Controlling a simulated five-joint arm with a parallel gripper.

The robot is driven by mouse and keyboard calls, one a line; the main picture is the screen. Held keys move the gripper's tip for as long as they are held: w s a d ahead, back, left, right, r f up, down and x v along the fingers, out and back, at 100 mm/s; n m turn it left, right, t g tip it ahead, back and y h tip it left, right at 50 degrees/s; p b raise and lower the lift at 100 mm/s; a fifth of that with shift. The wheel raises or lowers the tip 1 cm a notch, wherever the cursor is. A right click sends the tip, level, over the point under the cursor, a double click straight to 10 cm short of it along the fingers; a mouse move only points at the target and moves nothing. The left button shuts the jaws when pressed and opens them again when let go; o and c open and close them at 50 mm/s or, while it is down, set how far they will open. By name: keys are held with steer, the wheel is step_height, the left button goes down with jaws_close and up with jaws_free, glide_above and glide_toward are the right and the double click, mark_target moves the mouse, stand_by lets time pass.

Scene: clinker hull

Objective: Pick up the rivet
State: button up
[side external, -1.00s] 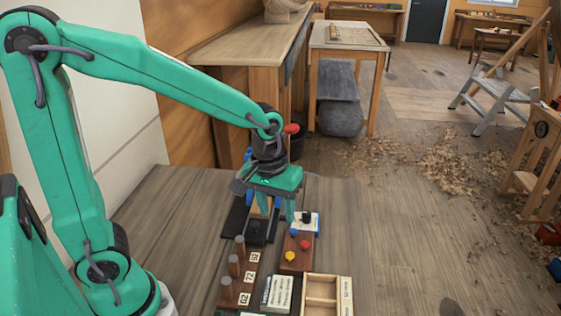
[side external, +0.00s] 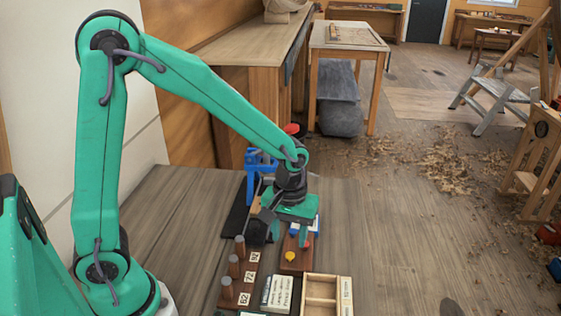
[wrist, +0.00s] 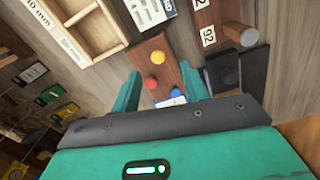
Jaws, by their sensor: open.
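No piece can be told for certain as the rivet. A brown board (wrist: 148,50) carries small round-headed pieces: a yellow one (wrist: 158,57), a red one (wrist: 153,84) and a blue one (wrist: 176,92). The yellow piece also shows in the side view (side external: 290,256). My gripper (wrist: 160,68) is open and empty, with its green fingers on either side of the board. In the side view my gripper (side external: 289,241) is low above the board and hides part of it. Grey-topped wooden posts (side external: 234,266) stand to the left beside number labels.
A divided wooden tray (side external: 322,290) lies at the front right, with white labelled blocks (side external: 277,293) beside it. A blue stand (side external: 252,172) on a dark base is behind my gripper. Bare bench (side external: 165,230) lies left of the posts.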

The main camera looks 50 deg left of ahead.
mark_target(290, 254)
steer(key=shift+f, duration=0.2)
steer(key=shift+d+f, duration=0.15)
steer(key=shift+f, duration=2.35)
steer(key=shift+w, duration=0.1)
jaws_close()
